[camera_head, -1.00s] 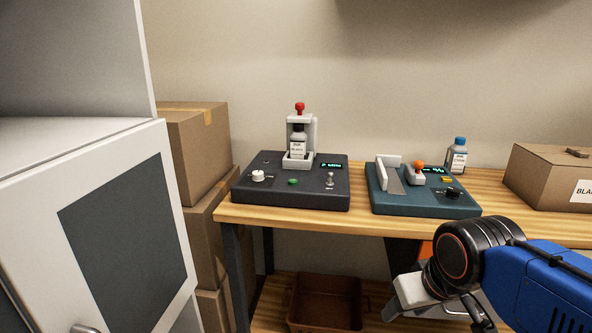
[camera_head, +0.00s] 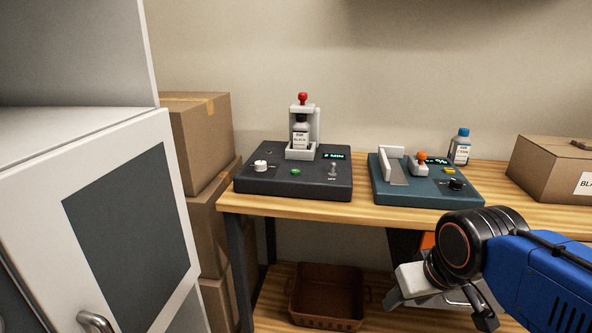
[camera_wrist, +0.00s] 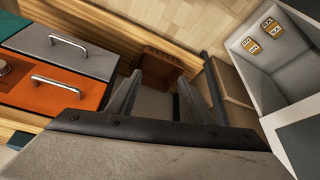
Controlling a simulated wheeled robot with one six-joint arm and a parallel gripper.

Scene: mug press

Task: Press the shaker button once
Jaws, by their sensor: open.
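A dark grey device (camera_head: 257,181) stands on the left part of the wooden bench. A white holder (camera_head: 315,125) with a red knob on top holds a labelled bottle (camera_head: 301,136) upright on it. A green button (camera_head: 295,172), a white dial (camera_head: 261,166), a small switch and a lit display are on its top. I take this device to be the shaker, but no name on it is readable. My gripper is low at the right in the head view, well away from the button. In the wrist view my gripper (camera_wrist: 158,98) is open with nothing between its fingers.
A teal device (camera_head: 425,193) with an orange knob and yellow button stands to the right. Behind it is a blue-capped bottle (camera_head: 460,147); a cardboard box (camera_head: 553,169) is further right. A white cabinet (camera_head: 125,215) and stacked boxes flank the left. A brown bin (camera_head: 327,296) is below.

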